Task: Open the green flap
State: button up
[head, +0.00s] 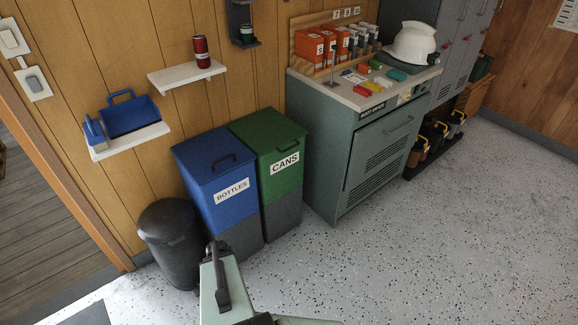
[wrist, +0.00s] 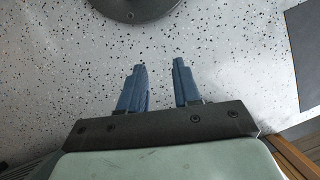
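The green flap (head: 265,127) is the lid on top of the green bin (head: 282,185) labelled CANS. It lies flat and looks shut, with a dark handle (head: 288,146) near its front edge. My gripper (wrist: 160,66) shows in the wrist view with its two blue fingers apart and nothing between them. It is over the speckled floor, away from the green flap, which is not in the wrist view. In the head view part of my arm shows at the bottom, in front of the bins; the fingers cannot be made out there.
A blue bin (head: 222,196) labelled BOTTLES, lid shut, stands left of the green one. A black round bin (head: 171,240) stands further left; its base (wrist: 135,8) seems to show in the wrist view. A grey-green cabinet (head: 342,155) stands right. The floor (head: 420,250) in front is clear.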

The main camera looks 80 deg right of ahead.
jog(key=s+d+r+m+t+h, duration=0.2)
jog(key=s+d+r+m+t, duration=0.15)
jog(key=s+d, duration=0.55)
jog(key=s+d+r+m+t+h, duration=0.2)
jog(key=s+d+r+m, duration=0.3)
jog(key=d, duration=0.6)
jog(key=s+d+r+m+t+h, duration=0.2)
jog(key=s+d+r+m, duration=0.1)
jog(key=s+d, duration=0.65)
jog(key=m+t+h, duration=0.3)
jog(key=t+h, duration=0.2)
jog(key=h, duration=0.4)
send_near(289, 149)
jog(key=x, duration=1)
jog(key=shift+d+f, duration=0.15)
jog(key=shift+d, duration=0.25)
grip_shut()
